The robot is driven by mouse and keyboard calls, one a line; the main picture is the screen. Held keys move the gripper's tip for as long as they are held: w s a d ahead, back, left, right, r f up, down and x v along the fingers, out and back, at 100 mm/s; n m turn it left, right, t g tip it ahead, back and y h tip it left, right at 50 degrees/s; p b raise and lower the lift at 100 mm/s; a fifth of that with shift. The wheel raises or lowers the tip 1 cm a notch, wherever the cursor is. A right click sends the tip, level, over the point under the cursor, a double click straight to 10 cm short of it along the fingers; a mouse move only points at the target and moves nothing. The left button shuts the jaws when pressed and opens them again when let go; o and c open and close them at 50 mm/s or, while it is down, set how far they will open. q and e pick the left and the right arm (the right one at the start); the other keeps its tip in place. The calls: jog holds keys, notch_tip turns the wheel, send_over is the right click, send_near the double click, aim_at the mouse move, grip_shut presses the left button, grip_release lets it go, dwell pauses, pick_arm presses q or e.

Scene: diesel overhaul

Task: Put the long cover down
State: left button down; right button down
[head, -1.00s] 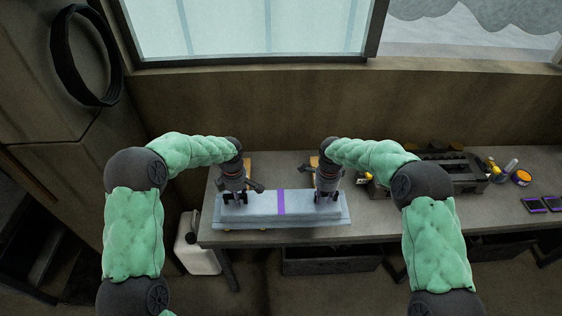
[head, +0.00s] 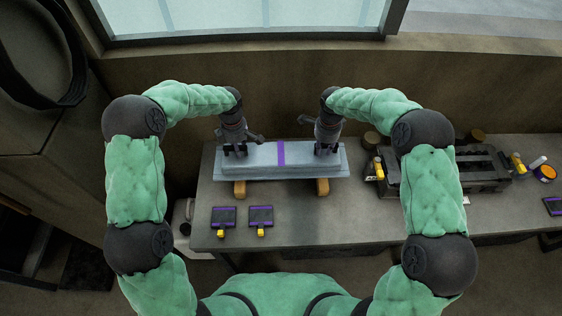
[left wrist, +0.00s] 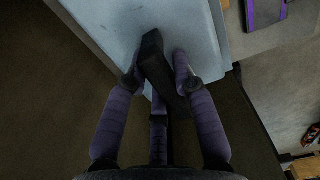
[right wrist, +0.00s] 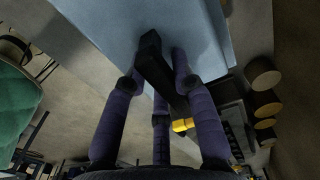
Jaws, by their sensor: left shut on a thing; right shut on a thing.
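The long cover (head: 265,160) is a pale blue-grey flanged slab with a purple band round its middle. It lies level across the rear of the workbench area, with two wooden blocks (head: 239,189) (head: 322,187) showing at its front edge. I cannot tell whether it touches them. My left gripper (head: 235,149) is shut on a dark handle on the cover's left end, seen in the left wrist view (left wrist: 152,65). My right gripper (head: 327,147) is shut on a similar handle at the right end, seen in the right wrist view (right wrist: 150,65).
The grey workbench (head: 300,225) is bare in its front middle. Two dark, purple-edged pieces with yellow ends (head: 223,217) (head: 261,216) lie at front left. A dark engine block-like part (head: 455,172) stands right of the cover. The wall is close behind.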

aim_at(322, 154)
pick_arm(q)
jog(key=shift+s+r, duration=0.15)
jog(key=shift+r, duration=0.05)
pick_arm(e)
jog(key=shift+s+r, duration=0.2)
pick_arm(q)
jog(key=shift+f, duration=0.1)
pick_arm(e)
jog(key=shift+w+f, duration=0.1)
